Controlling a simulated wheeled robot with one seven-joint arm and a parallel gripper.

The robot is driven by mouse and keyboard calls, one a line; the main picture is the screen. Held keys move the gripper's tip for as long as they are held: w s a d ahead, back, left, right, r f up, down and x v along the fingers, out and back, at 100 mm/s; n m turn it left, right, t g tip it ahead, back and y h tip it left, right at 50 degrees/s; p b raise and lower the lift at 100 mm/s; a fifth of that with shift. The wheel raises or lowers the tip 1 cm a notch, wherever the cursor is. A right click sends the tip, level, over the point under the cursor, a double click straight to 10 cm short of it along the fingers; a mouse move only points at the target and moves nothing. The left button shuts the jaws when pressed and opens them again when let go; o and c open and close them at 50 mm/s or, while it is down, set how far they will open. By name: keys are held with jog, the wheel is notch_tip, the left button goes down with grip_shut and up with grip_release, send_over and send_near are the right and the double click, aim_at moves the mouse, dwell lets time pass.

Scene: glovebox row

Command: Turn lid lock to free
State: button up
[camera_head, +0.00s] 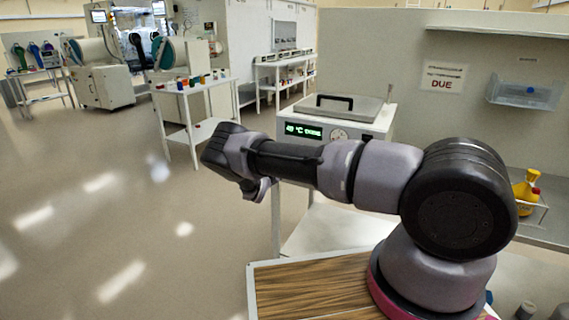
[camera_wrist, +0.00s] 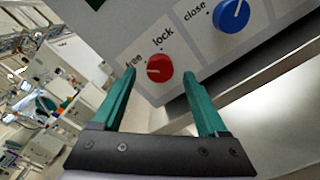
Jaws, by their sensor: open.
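The lid lock is a red knob (camera_wrist: 159,67) on the grey front panel of a bath-like device, between and beyond my fingertips in the wrist view. The words "free" and "lock" are printed near it, "free" to the left and "lock" above. A pale mark on the knob seems to point left, toward "free", but its exact setting is hard to tell. My gripper (camera_wrist: 162,95) is open, its two green fingers apart and empty, with the knob not held. In the head view the device (camera_head: 338,118) has a flat lid (camera_head: 340,108) with a black handle; my arm hides part of its front.
A blue knob (camera_wrist: 231,15) marked "close" sits right of the red knob on the same panel. In the head view a lit display (camera_head: 303,130) is on the device. A white table (camera_head: 195,88) with small coloured items stands behind left. The floor at left is clear.

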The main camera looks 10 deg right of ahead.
jog(key=v, duration=0.8)
jog(key=shift+s, duration=0.15)
jog(key=shift+a, duration=0.1)
jog(key=s+d+r+m+g+y, duration=0.1)
jog(key=s+d+r+m+g, duration=0.35)
jog(key=r, duration=0.35)
jog(key=s+d+r+m+g+y, duration=0.1)
jog(key=s+d+r+m+g, duration=0.3)
jog(key=d+r+m, duration=0.3)
jog(key=s+d+r+m+g, duration=0.4)
jog(key=d+r+m, duration=0.1)
jog(key=r, duration=0.5)
jog(key=s+a+r+m+t+y, duration=0.1)
jog(key=s+r+m+y, duration=0.1)
jog(key=s+r, duration=0.5)
jog(key=s+a+r+m+t+y, duration=0.1)
jog(key=s+r+y, duration=0.4)
jog(key=s, duration=0.9)
jog(key=s+a+r+m+t+y, duration=0.2)
jog(key=s+r+m+t+y, duration=0.1)
jog(key=s+r, duration=0.7)
jog(key=shift+s+r+m+y, duration=0.25)
jog(key=shift+r+m+y, duration=0.05)
jog(key=shift+m, duration=0.55)
jog(key=shift+a, duration=0.1)
